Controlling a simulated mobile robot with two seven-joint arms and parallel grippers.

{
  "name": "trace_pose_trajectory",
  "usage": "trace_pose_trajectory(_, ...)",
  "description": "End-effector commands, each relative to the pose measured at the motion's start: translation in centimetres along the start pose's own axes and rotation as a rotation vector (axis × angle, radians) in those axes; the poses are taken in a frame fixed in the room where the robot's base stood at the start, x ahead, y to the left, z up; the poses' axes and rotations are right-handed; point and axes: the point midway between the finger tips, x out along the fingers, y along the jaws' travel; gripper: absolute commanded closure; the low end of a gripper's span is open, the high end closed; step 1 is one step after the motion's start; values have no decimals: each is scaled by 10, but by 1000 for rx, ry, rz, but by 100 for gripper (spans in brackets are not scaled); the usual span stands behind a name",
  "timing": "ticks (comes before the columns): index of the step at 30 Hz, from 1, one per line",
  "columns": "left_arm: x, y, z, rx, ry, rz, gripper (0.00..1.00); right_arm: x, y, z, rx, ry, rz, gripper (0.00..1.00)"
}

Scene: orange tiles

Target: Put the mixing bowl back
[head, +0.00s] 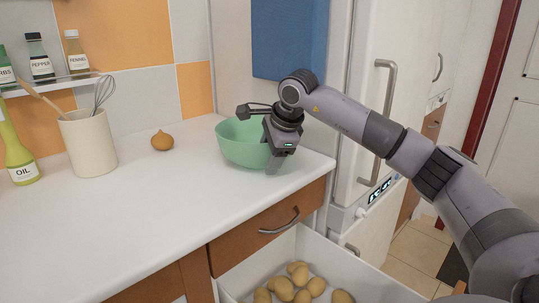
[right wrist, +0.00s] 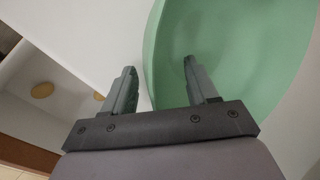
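The green mixing bowl (head: 238,143) stands upright on the white counter (head: 150,222), near its right end. My right gripper (head: 275,166) reaches down at the bowl's right front side. In the right wrist view, my right gripper (right wrist: 158,80) is open. One finger is outside the bowl and the other is over its inside, with the rim of the bowl (right wrist: 240,50) between them. A gap shows between the fingers and the rim. My arm hides part of the bowl's right side in the head view. My left gripper is out of view.
An open drawer (head: 372,284) with several potatoes (head: 285,289) lies below the counter. An onion (head: 162,140), a utensil crock (head: 88,143) and an oil bottle (head: 17,155) stand left of the bowl. A fridge (head: 368,105) is to the right. The front counter is clear.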

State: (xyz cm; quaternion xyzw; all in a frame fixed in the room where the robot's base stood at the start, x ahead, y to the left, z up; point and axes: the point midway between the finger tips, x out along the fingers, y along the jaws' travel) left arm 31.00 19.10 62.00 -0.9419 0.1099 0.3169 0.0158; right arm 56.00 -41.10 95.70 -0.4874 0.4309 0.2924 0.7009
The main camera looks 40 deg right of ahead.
Motion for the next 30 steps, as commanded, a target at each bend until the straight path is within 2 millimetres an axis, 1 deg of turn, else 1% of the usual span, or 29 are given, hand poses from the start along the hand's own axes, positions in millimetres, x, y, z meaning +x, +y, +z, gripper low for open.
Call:
trace_pose_trajectory(4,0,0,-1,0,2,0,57,-2,-1,0,0,0,-1,42)
trace_pose_trajectory(7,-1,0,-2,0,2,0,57,-10,-2,1,0,-2,-3,42)
trace_pose_trajectory(11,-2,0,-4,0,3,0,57,-33,-3,0,-1,-1,-5,42)
trace_pose_trajectory(18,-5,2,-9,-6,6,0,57,-85,-3,1,1,-2,-5,42)
trace_pose_trajectory(21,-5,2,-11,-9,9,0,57,-102,-2,1,0,-1,-3,42)
trace_pose_trajectory(25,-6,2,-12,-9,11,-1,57,-116,-2,0,0,0,-2,42)
trace_pose_trajectory(30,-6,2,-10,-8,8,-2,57,-123,-2,0,0,-1,-1,42)
